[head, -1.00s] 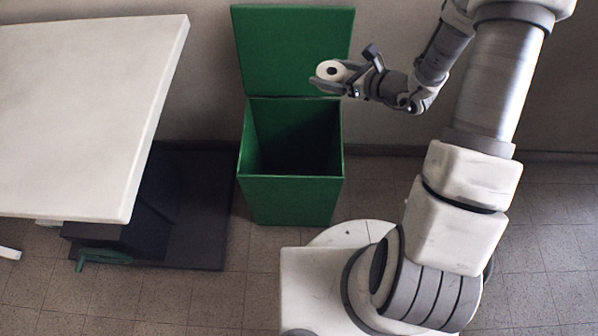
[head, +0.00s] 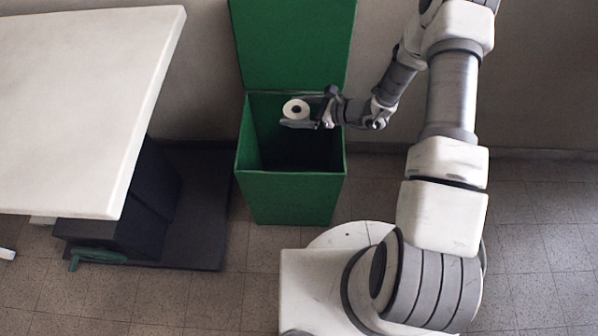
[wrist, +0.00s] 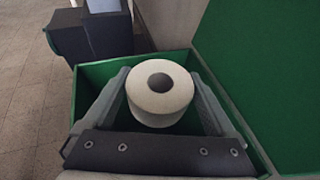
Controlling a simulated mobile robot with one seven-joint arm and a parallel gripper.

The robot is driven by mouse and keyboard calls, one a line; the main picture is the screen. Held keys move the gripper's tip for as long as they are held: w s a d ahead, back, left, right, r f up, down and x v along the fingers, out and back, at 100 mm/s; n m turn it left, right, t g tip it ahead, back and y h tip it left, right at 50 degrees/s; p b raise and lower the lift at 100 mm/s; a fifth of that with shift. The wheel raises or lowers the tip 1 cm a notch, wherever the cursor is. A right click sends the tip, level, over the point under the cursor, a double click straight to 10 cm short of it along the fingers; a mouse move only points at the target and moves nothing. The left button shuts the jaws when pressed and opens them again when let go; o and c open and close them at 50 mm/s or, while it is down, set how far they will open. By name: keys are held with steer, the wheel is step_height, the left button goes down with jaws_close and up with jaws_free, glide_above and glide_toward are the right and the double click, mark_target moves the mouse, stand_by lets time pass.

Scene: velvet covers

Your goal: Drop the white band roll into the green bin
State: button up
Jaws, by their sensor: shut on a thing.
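The white band roll (head: 296,109) is a short white cylinder with a dark centre hole. My gripper (head: 297,110) is shut on it, one finger on each side, and holds it over the open mouth of the green bin (head: 293,198). In the wrist view the roll (wrist: 160,92) sits between the two fingers of my gripper (wrist: 160,95), with the walls of the green bin (wrist: 92,75) around it. The bin's lid (head: 293,45) stands raised at the back. The bin's inside is dark and its floor is hard to see.
A white table (head: 85,110) stands to the left, over a dark base (head: 190,220) with a green handle (head: 97,256). A wall is close behind the bin. Tiled floor (head: 180,295) is clear in front.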

steer(key=shift+f+b, duration=0.6)
steer(key=shift+f, duration=0.8)
steer(key=o, duration=1)
steer(key=shift+o, duration=0.2)
steer(key=p+v, duration=0.3)
steer(key=v, duration=1.4)
steer(key=shift+r+p, duration=0.2)
steer(key=shift+p, duration=0.15)
steer(key=shift+d, duration=0.15)
steer(key=shift+r, duration=0.1)
